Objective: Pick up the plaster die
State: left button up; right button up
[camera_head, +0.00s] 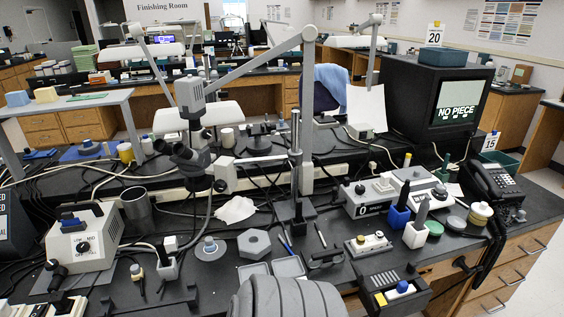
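I cannot tell for certain which small piece is the plaster die. One candidate is a small pale blue-grey piece (209,242) standing upright on a round grey disc (212,254) at the front left of the dark bench (330,228). Another small blue and white piece (402,287) sits in a black device at the front right. A grey hexagonal block (254,242) with a central mark lies right of the disc. Neither of my grippers is in view.
A microscope (190,155) on a boom stand rises over the bench. Two shallow grey trays (289,266) lie at the front. A grey ribbed shape (288,298) covers the bottom middle. A monitor (455,105) reads "NO PIECE". Blue and white holders (398,218) and a telephone (497,185) stand right.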

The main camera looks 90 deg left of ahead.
aim_at(210, 243)
jog(key=u, duration=0.05)
jog(key=k, duration=0.9)
jog(key=u, duration=0.25)
